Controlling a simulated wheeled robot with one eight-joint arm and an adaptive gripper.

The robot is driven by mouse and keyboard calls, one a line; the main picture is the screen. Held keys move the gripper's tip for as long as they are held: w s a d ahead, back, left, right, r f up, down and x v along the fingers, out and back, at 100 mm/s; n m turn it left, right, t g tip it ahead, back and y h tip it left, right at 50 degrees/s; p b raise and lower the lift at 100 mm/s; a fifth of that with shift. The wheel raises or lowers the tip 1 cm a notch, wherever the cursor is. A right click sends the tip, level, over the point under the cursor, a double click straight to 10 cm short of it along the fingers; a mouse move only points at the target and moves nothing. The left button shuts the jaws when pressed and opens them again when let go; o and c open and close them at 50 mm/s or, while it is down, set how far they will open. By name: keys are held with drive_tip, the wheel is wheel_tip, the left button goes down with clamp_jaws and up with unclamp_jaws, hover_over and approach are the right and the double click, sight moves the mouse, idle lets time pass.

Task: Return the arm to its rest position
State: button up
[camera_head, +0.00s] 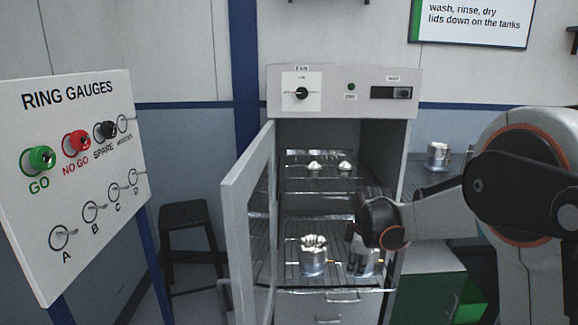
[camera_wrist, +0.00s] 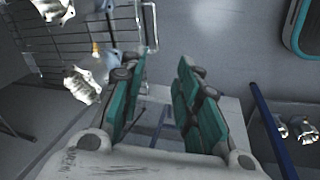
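My arm reaches in from the right in the head view. My gripper (camera_head: 361,250) hangs at the right side of the open cabinet (camera_head: 345,95), in front of the lower rack. In the wrist view my gripper (camera_wrist: 160,75) has its two green-padded fingers spread apart, with nothing seen between them. A shiny metal housing (camera_head: 313,258) stands on the lower rack, left of my gripper. Two smaller-looking metal parts (camera_head: 314,166) (camera_head: 344,166) sit on the upper rack. Metal parts on wire racks also show at the left of the wrist view (camera_wrist: 85,85).
The cabinet's door (camera_head: 247,220) stands open on the left. A gauge board (camera_head: 75,180) with colored rings is at the left, and a dark stool (camera_head: 185,225) stands behind it. Another metal housing (camera_head: 438,155) stands on a surface right of the cabinet, above a green-fronted unit (camera_head: 428,297).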

drive_tip(key=s+r+m+t, duration=0.2)
drive_tip(key=s+r+m, duration=0.5)
drive_tip(key=s+r, duration=0.7)
drive_tip(key=s+f+m+t, duration=0.2)
drive_tip(key=s+m, duration=0.5)
drive_tip(key=s, duration=1.2)
drive_tip(key=shift+f, duration=0.45)
